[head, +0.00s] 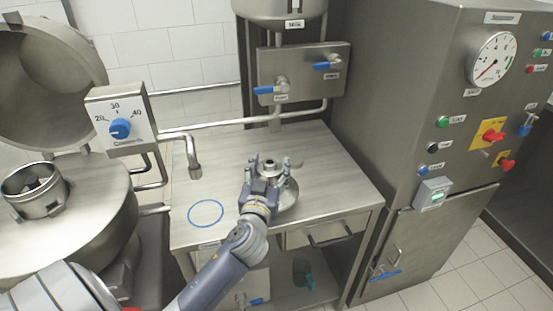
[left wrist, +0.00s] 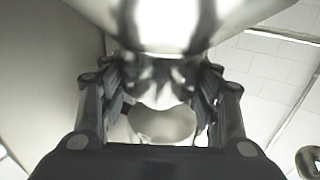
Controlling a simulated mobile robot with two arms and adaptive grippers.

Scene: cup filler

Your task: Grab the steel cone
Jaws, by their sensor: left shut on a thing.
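The steel cone (head: 287,196) is shiny metal and is on or just above the steel table, right of the blue ring; I cannot tell if it touches the table. My left gripper (head: 269,171) reaches it from the front, with its fingers around the narrow upper part. In the left wrist view the cone (left wrist: 160,25) fills the top of the picture, and the two fingers of the left gripper (left wrist: 160,88) are shut on its narrow part. My arm and hand hide part of the cone in the head view. My right gripper is not in view.
The steel table (head: 340,180) has a blue ring (head: 206,214) marked on it, with a bent spout (head: 194,170) above its back left. A control cabinet (head: 400,100) stands at right, a round vessel (head: 80,220) at left. Valves with blue handles (head: 265,90) are behind.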

